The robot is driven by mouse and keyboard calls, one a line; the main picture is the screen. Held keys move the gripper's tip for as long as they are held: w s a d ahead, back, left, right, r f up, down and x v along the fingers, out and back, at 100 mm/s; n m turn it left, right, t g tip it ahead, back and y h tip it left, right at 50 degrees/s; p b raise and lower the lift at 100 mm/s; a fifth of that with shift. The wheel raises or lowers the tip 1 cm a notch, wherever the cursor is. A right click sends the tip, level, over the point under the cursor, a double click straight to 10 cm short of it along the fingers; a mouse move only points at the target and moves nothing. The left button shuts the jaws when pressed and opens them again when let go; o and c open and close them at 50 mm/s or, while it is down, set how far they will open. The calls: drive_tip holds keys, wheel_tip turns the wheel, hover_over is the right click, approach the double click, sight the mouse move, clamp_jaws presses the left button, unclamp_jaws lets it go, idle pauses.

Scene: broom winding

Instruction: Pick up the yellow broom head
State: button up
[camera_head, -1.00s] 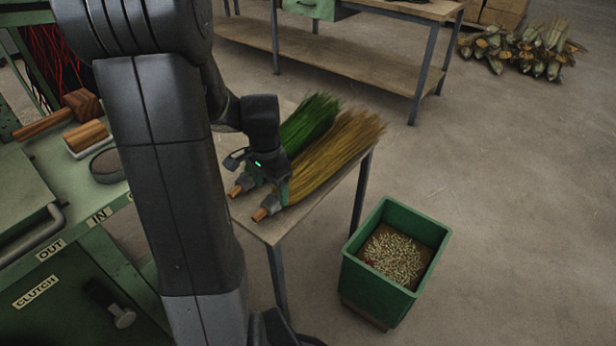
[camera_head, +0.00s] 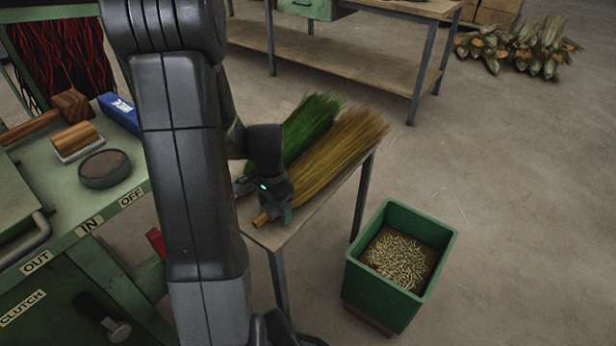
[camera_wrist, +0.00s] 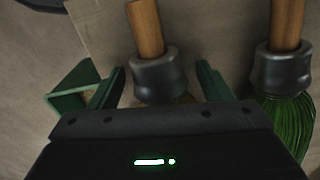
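The yellow broom head (camera_head: 345,150) lies on a small wooden-topped table, its bristles pointing to the back right. Its wooden stub (camera_head: 261,219) points to the front left. My gripper (camera_head: 275,212) is over its collar end. In the wrist view, the dark collar (camera_wrist: 160,78) and wooden stub (camera_wrist: 146,28) lie between the two green fingers of my gripper (camera_wrist: 161,80), with a gap on each side. The gripper is open. Most of the yellow bristles are hidden there by the gripper body.
A green broom head (camera_head: 308,128) lies close beside the yellow one, its collar (camera_wrist: 281,68) just right of my right finger. A green bin (camera_head: 400,225) stands right of the table. A green machine (camera_head: 60,215) is at left. Open floor lies at right.

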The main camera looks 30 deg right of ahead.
drive_tip(key=c, duration=1.1)
drive_tip(key=shift+c, duration=0.2)
drive_tip(key=shift+r, duration=0.15)
